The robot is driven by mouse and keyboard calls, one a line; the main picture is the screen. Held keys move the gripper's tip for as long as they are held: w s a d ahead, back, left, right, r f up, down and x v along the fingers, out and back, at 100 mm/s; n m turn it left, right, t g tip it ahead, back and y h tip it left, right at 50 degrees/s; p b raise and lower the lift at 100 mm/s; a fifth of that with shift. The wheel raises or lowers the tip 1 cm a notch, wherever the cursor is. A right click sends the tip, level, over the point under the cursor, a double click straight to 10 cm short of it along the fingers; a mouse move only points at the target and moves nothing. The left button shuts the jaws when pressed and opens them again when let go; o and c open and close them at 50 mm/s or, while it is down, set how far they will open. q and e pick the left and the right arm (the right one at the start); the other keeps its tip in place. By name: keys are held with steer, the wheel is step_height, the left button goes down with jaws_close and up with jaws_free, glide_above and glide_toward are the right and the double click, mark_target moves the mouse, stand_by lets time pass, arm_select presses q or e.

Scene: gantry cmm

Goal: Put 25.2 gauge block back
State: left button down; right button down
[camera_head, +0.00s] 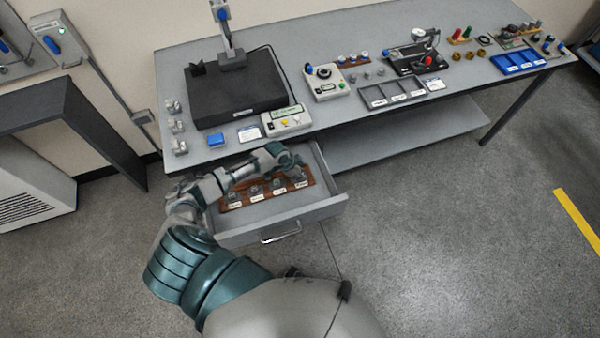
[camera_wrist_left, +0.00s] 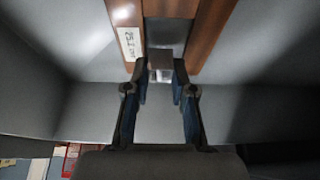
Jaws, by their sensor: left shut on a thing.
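The gauge block (camera_wrist_left: 160,60) is a small dark piece between the fingertips of my left gripper (camera_wrist_left: 161,74), which is shut on it. It is at the near edge of a brown wooden rack (camera_wrist_left: 213,30) in the left wrist view, beside a white label (camera_wrist_left: 128,42) that seems to read 25.2 mm. I cannot tell whether the block touches the rack. In the head view the left gripper (camera_head: 294,161) is over the right part of the open drawer (camera_head: 268,223), and the block is hidden there. The right gripper is not in view.
Several labelled blocks sit in the wooden rack (camera_head: 236,190) inside the drawer. The workbench (camera_head: 290,50) is above and behind it, with a dark granite plate (camera_head: 240,92) and a display unit (camera_head: 286,121) near its edge. The floor to the right is clear.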

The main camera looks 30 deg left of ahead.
arm_select(q)
steer(key=shift+a+f, duration=0.15)
steer(key=shift+f, duration=0.1)
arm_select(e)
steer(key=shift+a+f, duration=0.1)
arm_select(q)
steer(key=shift+f, duration=0.25)
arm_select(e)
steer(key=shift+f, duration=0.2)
arm_select(q)
steer(key=c, duration=0.5)
jaws_free()
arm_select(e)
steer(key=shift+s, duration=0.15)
arm_select(q)
steer(key=shift+r, duration=0.2)
steer(key=shift+r+p, duration=0.95)
steer(key=shift+r, duration=0.1)
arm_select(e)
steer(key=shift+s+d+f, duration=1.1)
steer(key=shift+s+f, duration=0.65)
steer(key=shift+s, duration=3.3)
arm_select(q)
step_height(320, 180, up, 4)
steer(key=p, duration=0.4)
steer(key=shift+r, duration=0.25)
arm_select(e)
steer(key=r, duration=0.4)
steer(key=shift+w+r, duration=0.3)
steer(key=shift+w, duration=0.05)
